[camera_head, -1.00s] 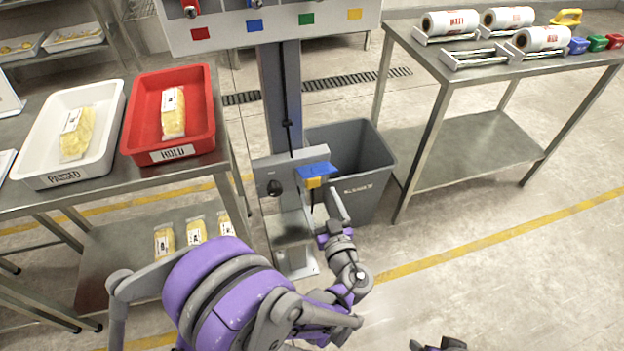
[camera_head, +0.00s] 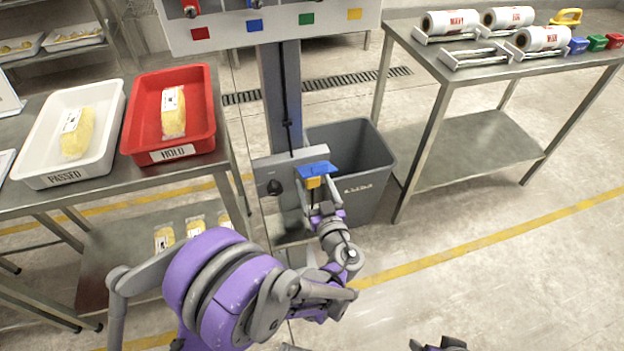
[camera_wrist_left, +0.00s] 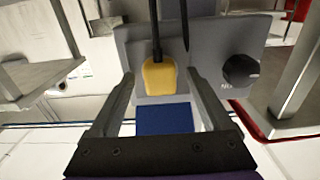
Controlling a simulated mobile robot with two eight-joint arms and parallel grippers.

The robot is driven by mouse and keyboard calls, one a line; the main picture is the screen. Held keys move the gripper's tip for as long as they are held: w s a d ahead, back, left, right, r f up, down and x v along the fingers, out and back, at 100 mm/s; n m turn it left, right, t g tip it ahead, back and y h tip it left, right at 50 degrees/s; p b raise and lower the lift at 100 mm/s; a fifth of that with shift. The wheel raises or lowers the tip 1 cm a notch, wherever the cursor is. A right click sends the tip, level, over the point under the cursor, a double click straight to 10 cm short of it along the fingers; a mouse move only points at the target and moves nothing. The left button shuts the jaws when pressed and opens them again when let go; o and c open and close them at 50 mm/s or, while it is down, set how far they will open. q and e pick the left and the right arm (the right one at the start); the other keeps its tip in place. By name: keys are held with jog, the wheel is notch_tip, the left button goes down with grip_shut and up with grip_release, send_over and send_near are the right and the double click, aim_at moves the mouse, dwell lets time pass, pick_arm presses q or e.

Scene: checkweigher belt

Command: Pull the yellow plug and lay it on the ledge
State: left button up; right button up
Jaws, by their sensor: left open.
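The yellow plug (camera_head: 314,183) sits at the front of the grey control box (camera_head: 270,172), under a blue cover (camera_head: 318,168). In the left wrist view the yellow plug (camera_wrist_left: 160,77) lies between the fingertips, with a dark cord running from it and the blue piece (camera_wrist_left: 165,118) beside it. My left gripper (camera_head: 320,194) is open, with a finger on each side of the plug and visible gaps. A grey ledge-like plate (camera_head: 282,233) is below the box, partly hidden by my left arm. Part of what seems my right gripper (camera_head: 438,346) shows at the bottom edge.
A black knob (camera_head: 273,187) is on the box beside the plug. A grey bin (camera_head: 372,160) stands close behind on the right. The left table holds a white tray (camera_head: 42,178) and a red tray (camera_head: 210,130). The floor at right is open.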

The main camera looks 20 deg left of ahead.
dwell(0.6)
pick_arm(q)
grip_shut()
jog(key=shift+s+d, duration=0.1)
jog(key=shift+s, duration=0.05)
dwell(0.3)
jog(key=shift+v, duration=2.8)
